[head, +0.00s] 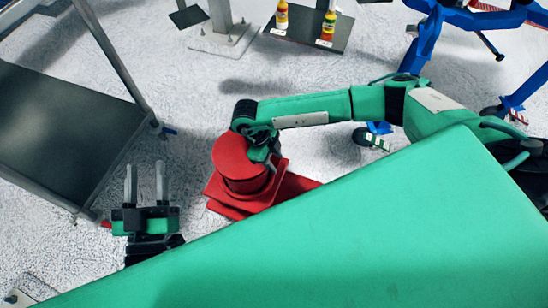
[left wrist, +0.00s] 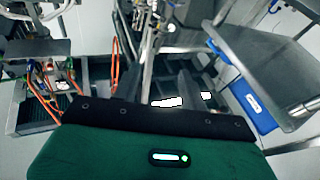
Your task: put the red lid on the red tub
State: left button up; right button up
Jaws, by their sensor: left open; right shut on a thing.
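A round red lid (head: 230,152) shows as a flat disc at the top of the red tub (head: 246,185), in the middle of the head view. The tub is a short cylinder above a square red base. The right gripper (head: 258,146) is at the lid's right edge, shut on what appears to be the lid. Its fingertips are partly hidden, and I cannot tell whether the lid is fully seated. My left gripper (head: 146,168) is open and empty, left of the tub, with its two fingers apart. Neither lid nor tub is clear in the left wrist view.
A dark metal-framed table (head: 60,130) stands at the left. A dark plate (head: 308,30) with bottles is at the back. A blue frame (head: 430,35) stands at the back right. Speckled floor is open between them. The left wrist view shows cluttered metal frames and a blue bin (left wrist: 252,105).

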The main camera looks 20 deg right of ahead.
jog(key=shift+f+b, duration=0.35)
jog(key=shift+f, duration=0.25)
pick_arm(q)
jog(key=shift+s+a+r+t, duration=0.1)
jog(key=shift+a+r+t, duration=0.15)
jog(key=shift+r+t, duration=0.55)
jog(key=shift+s+a+r+t, duration=0.1)
jog(key=shift+a+r+t, duration=0.3)
jog(key=shift+r, duration=0.55)
jog(key=shift+a+r+t, duration=0.15)
jog(key=shift+r+t, duration=0.55)
jog(key=shift+r, duration=0.2)
pick_arm(e)
jog(key=shift+f, duration=0.35)
pick_arm(q)
jog(key=shift+f+b, duration=0.2)
jog(key=shift+b, duration=0.3)
pick_arm(e)
jog(key=shift+f, duration=0.4)
jog(key=o, duration=1.1)
jog(key=shift+c, duration=0.2)
